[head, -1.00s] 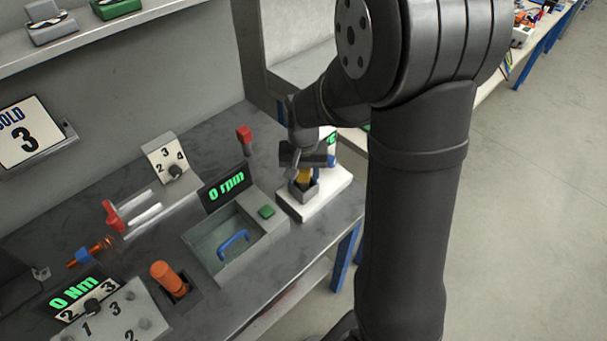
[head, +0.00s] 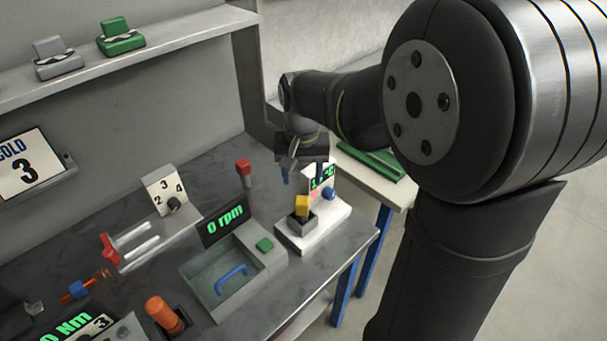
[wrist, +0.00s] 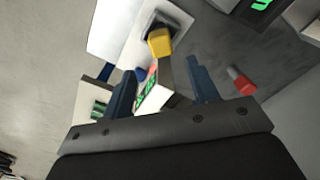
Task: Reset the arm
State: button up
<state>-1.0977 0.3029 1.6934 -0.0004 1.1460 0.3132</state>
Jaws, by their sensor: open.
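My gripper (head: 302,177) is open and empty in the head view, raised above the back of the white charging station. In the wrist view my gripper (wrist: 160,88) shows two dark blue fingers spread apart. The white station (head: 330,226) stands at the right end of the bench. A yellow block (head: 302,205) sits in the station's grey socket, apart from my fingers; it also shows in the wrist view (wrist: 159,42). A blue knob (head: 328,193) and a small green-lit display (head: 321,178) are at the station's back, partly hidden by the gripper.
Left of the station are a grey tray with a blue handle (head: 232,278), a "0 rpm" display (head: 226,219) and a red-topped post (head: 243,168). A dial panel (head: 171,196) and an orange cylinder (head: 162,313) stand further left. A shelf (head: 150,58) runs above.

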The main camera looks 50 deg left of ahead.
aim_at(302, 201)
jog(key=shift+f, duration=0.1)
notch_tip(302, 201, down, 12)
jog(key=shift+r, duration=0.1)
dwell(0.4)
